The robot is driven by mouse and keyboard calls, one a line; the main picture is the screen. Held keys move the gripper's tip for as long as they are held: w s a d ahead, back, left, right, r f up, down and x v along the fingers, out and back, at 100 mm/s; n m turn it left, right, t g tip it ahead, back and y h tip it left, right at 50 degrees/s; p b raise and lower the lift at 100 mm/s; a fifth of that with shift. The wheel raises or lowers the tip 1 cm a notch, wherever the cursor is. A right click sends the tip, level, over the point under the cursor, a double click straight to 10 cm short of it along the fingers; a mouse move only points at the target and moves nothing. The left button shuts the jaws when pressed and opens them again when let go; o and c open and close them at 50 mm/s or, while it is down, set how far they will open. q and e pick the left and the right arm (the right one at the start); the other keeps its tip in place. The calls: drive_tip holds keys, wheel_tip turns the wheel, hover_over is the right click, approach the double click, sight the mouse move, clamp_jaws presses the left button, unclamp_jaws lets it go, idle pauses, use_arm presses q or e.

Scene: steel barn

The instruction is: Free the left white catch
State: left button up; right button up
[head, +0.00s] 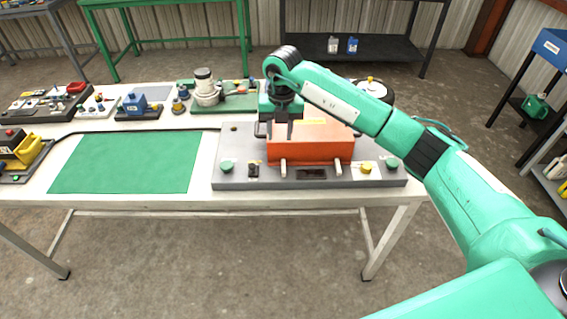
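An orange box (301,151) sits on a grey base plate (233,181) on the white table. Two pale catches stand on its front side, the left white catch (284,169) and a right one (337,167). Both look upright, but they are too small to tell whether they are fastened. My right gripper (280,136) points down over the left part of the box, above and behind the left catch, and seems apart from it. Its dark fingers cover part of the box top, and their gap is unclear. My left gripper is out of view.
The plate also bears a green knob (226,167), a black switch (253,170), a yellow knob (366,168) and another green knob (392,164). A green mat (128,162) lies clear at left. Several small devices line the table's back. My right arm spans the right side.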

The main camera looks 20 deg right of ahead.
drive_tip(key=d, duration=0.1)
drive_tip(key=p, duration=0.4)
approach(284, 167)
drive_tip(key=shift+h, duration=0.3)
drive_tip(key=f, duration=0.7)
drive_tip(key=shift+w+a+f, duration=0.1)
drive_tip(key=shift+a+f, duration=0.05)
drive_tip(key=shift+a, duration=0.15)
drive_tip(key=shift+f, duration=0.65)
clamp_jaws()
